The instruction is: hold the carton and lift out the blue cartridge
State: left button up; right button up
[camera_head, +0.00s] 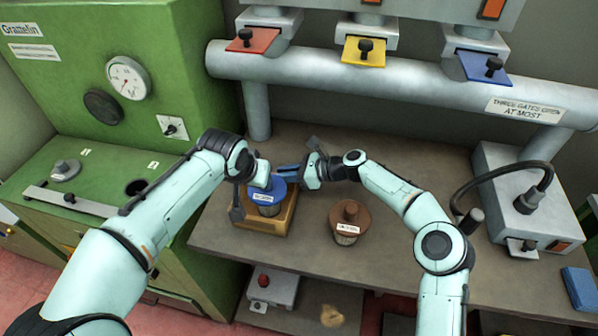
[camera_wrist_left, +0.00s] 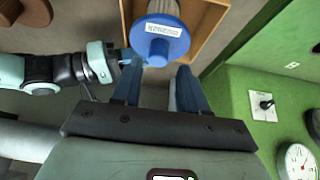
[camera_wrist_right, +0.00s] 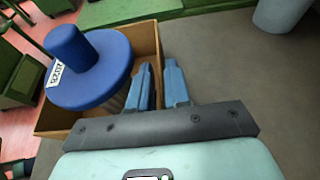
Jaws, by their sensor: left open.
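The blue cartridge (camera_head: 268,196), with a round blue top, a knob and a white label, stands in the open tan carton (camera_head: 279,224) on the bench. It also shows in the left wrist view (camera_wrist_left: 160,30) and the right wrist view (camera_wrist_right: 98,82). My left gripper (camera_wrist_left: 158,68) is open and empty, its fingertips close to the cartridge's blue top. My right gripper (camera_wrist_right: 158,68) has its fingers close together on either side of the carton's wall (camera_wrist_right: 146,40), seemingly clamped on it. The cartridge's lower part is mostly hidden by the carton.
A brown cartridge (camera_head: 349,217) stands on the bench (camera_head: 405,240) right of the carton. The green machine (camera_head: 80,80) is at the left. A grey pipe (camera_head: 420,85) with red, yellow and blue gates runs behind. The bench right of the brown cartridge is partly clear.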

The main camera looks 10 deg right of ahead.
jog(key=shift+w+a+f, duration=0.15)
jog(key=shift+a, duration=0.2)
grip_shut()
pick_arm(q)
jog(key=shift+o, duration=0.3)
